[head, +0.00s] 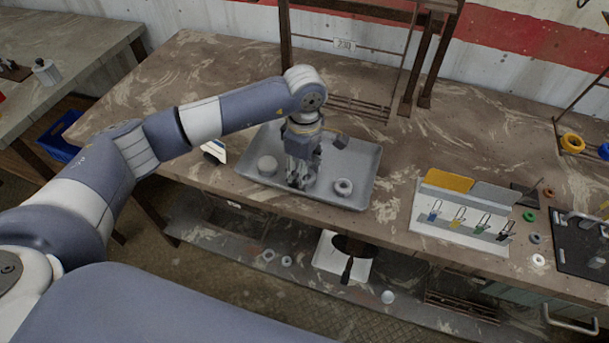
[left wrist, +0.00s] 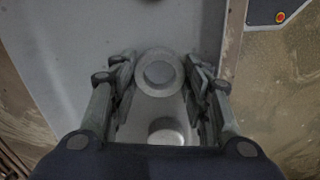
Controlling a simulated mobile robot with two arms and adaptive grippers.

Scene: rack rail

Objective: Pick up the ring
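A pale ring (head: 343,187) lies in the right part of a grey metal tray (head: 362,165) on the workbench. My left gripper (head: 298,184) points down over the middle of the tray, left of this ring. In the left wrist view, its fingers (left wrist: 163,90) are spread apart. A grey ring-shaped piece (left wrist: 160,72) shows between or below them, with a round light piece (left wrist: 167,132) nearer the palm. I cannot tell whether the fingers touch either piece, or whether the ring-shaped piece is the ring in the head view. My right gripper is not in view.
A round pale piece (head: 267,165) and a small dark block (head: 340,141) are also in the tray. A rack frame (head: 345,45) stands behind it. A white holder with coloured tags (head: 462,222) stands to the right. The bench front left of the tray is mostly clear.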

